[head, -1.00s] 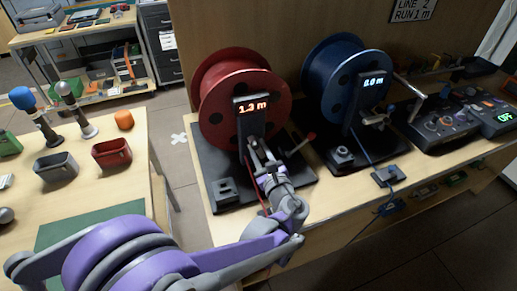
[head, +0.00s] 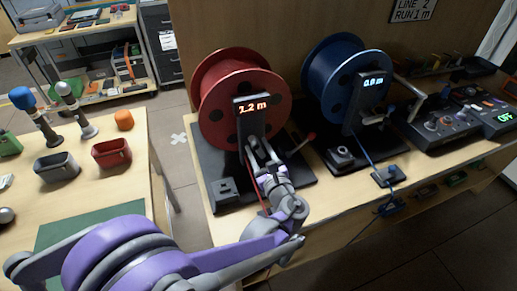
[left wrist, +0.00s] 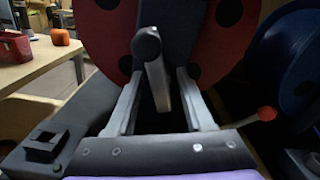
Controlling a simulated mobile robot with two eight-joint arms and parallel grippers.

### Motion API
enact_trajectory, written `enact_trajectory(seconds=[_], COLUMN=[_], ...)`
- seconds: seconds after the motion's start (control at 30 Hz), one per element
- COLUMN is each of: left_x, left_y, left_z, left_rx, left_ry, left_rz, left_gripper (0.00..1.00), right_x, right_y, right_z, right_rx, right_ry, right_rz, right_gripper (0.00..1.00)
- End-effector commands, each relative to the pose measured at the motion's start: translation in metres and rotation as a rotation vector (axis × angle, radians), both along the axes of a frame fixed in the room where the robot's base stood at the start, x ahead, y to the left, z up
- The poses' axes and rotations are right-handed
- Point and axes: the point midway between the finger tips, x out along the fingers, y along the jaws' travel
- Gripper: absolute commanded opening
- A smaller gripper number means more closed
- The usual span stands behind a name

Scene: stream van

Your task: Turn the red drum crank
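The red drum (head: 205,80) stands on a black base (head: 225,205), with a post display (head: 252,106) reading 1.2 m. My left gripper (head: 262,150) is in front of the post. In the left wrist view, the grey crank handle (left wrist: 157,80) with a dark rounded end points towards the camera. It lies between the two spread fingers of my left gripper (left wrist: 160,100), with a visible gap on each side. In the head view the crank is mostly hidden by the gripper. My right gripper is not in view.
A red-knobbed lever (head: 311,136) stands right of the gripper. A blue drum (head: 325,65) with its own crank and display stands further right, then a control console (head: 440,125). A side table (head: 130,180) with bins is at left. A red cable (head: 262,200) hangs below the drum.

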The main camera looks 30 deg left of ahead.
Motion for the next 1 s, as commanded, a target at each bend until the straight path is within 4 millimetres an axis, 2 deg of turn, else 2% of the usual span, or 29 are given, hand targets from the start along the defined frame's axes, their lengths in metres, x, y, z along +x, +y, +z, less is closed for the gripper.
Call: enact_trajectory(seconds=[0.23,0.7,1.0], left_x=[-0.004,-0.059,-0.071], left_y=[-0.005,-0.07,-0.083], left_z=[0.0,0.0,0.0], left_rx=[0.0,-0.001,0.0], left_ry=[0.0,0.0,0.0], left_rz=[-0.002,-0.004,-0.001], left_gripper=[0.53,0.53,0.53], right_x=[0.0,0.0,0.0], right_y=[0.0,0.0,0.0], right_z=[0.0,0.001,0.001], right_rx=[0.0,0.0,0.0], right_ry=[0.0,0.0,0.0], right_rz=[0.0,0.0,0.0], right_gripper=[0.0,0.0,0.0])
